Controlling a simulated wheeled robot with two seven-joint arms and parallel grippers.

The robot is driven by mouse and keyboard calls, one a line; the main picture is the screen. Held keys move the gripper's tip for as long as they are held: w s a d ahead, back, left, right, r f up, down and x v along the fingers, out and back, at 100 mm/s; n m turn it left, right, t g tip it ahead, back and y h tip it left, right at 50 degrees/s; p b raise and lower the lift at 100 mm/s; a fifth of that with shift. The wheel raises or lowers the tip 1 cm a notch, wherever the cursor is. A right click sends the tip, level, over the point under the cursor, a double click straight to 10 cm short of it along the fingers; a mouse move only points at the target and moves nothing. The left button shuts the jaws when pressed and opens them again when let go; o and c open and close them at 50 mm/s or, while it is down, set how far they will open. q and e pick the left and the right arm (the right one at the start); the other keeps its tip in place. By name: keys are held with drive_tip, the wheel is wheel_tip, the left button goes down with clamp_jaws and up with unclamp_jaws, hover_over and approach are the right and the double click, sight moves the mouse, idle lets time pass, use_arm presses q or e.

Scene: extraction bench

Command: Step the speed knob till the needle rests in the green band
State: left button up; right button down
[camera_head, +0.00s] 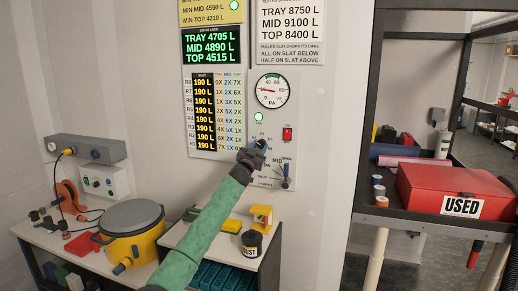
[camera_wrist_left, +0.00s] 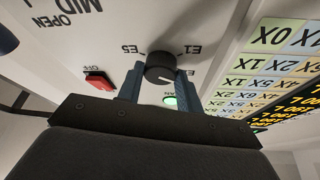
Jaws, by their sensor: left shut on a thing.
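The round PA gauge (camera_head: 272,90) is on the wall panel in the head view. Its green band is at the top of the dial, and the small red needle appears to point left, outside the band. The black speed knob (camera_wrist_left: 160,67) sits between my left gripper's two blue fingers in the wrist view, with E1 and E5 marks around it. My left gripper (camera_head: 259,145) is shut on this knob and mostly hides it in the head view. A lit green lamp (camera_head: 259,117) is just above. My right gripper is not in view.
A red OFF switch (camera_head: 287,134) is right of the knob, and a lever marked MID (camera_head: 286,172) is below it. A yellow pot (camera_head: 130,230) and a black DUST tub (camera_head: 251,243) stand below. A red USED box (camera_head: 455,190) is on the right shelf.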

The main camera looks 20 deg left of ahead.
use_arm(q)
drive_tip(key=shift+m, duration=0.3)
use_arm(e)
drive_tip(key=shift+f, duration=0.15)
use_arm(q)
drive_tip(key=shift+h, duration=0.3)
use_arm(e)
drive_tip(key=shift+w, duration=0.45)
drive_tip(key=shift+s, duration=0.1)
use_arm(q)
drive_tip(key=o, duration=1)
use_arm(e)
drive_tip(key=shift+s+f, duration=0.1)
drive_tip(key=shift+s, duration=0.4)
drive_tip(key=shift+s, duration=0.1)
